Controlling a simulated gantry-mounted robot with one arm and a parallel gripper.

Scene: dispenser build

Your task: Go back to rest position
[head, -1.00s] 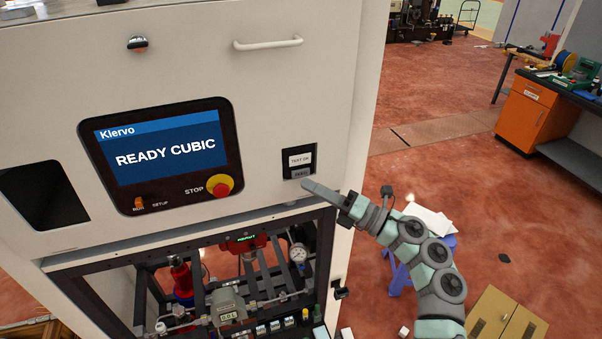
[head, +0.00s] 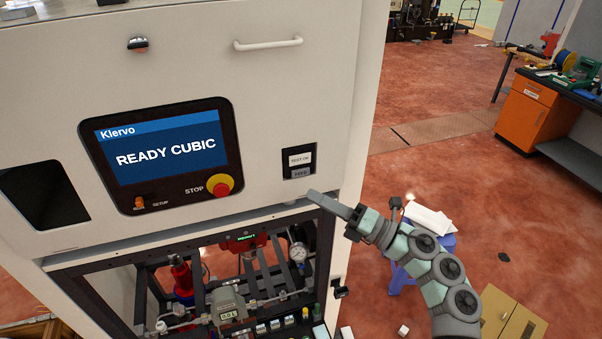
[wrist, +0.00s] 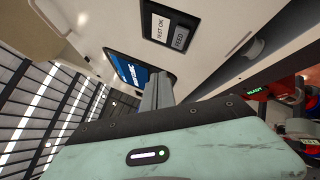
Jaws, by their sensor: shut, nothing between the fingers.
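My gripper (head: 318,197) is shut and empty, in front of the machine's right side, just below the button panel. In the wrist view its closed grey fingers (wrist: 157,92) point toward the machine front, apart from the buttons. The button panel (head: 299,164) carries a white TEST OK label (head: 299,158) and a grey FEED button (head: 300,173); both also show in the wrist view. The machine's screen (head: 158,150) reads "Klervo" and "READY CUBIC". A red STOP button (head: 220,186) on a yellow base sits at the screen's lower right.
The machine's open lower bay (head: 200,290) holds a gauge, red parts and a meter. A purple stool (head: 403,275) with white papers stands behind my arm. A cardboard box (head: 505,318) lies at the lower right. An orange cabinet (head: 535,112) stands farther back.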

